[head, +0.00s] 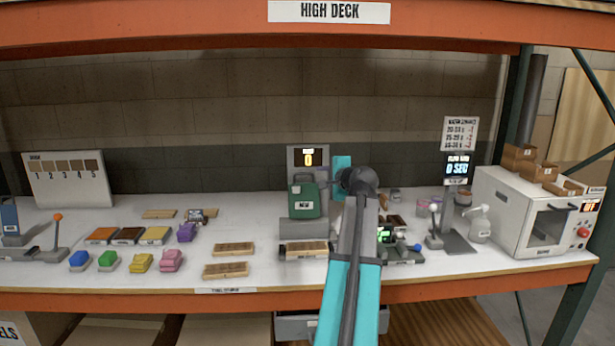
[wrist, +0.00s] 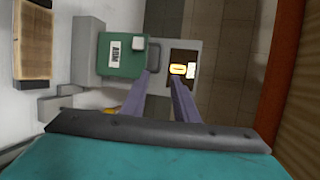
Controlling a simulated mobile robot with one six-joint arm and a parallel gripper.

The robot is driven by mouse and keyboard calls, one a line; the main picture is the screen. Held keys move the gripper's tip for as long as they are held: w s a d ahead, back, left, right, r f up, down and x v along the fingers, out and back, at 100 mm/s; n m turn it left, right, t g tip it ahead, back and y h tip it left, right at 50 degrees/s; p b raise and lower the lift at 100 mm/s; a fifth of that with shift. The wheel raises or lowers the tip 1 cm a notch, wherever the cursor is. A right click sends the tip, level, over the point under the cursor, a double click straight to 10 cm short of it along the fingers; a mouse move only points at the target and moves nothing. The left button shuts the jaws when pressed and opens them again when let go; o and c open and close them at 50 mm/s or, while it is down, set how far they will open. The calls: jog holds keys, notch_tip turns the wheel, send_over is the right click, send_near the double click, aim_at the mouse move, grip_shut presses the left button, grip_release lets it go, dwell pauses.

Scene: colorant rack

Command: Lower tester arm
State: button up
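The tester (head: 303,228) stands mid-bench, a grey unit with a tall back panel (head: 296,158) and a lit display reading 0. Its arm is a green block (head: 306,204) with a white label, raised above the grey base. In the wrist view the green arm (wrist: 119,69) is at upper left, with a dark loop handle (wrist: 157,50) on its right side. My gripper (wrist: 166,77) is open and empty, its two purple-grey fingers apart and pointing toward the handle. Whether a finger touches the handle is unclear. In the head view my arm hides the fingers.
A wooden block (head: 304,249) lies at the tester's front, with more wooden blocks (head: 233,249) to its left. Coloured blocks (head: 142,263) stand farther left. A white oven (head: 540,215) stands at right. An orange shelf beam (head: 180,25) runs overhead.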

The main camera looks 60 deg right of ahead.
aim_at(305, 174)
jog(key=p+x, duration=0.3)
jog(key=x, duration=1)
jog(key=shift+c, duration=0.2)
grip_shut()
jog(key=shift+f, duration=0.1)
dwell(1.2)
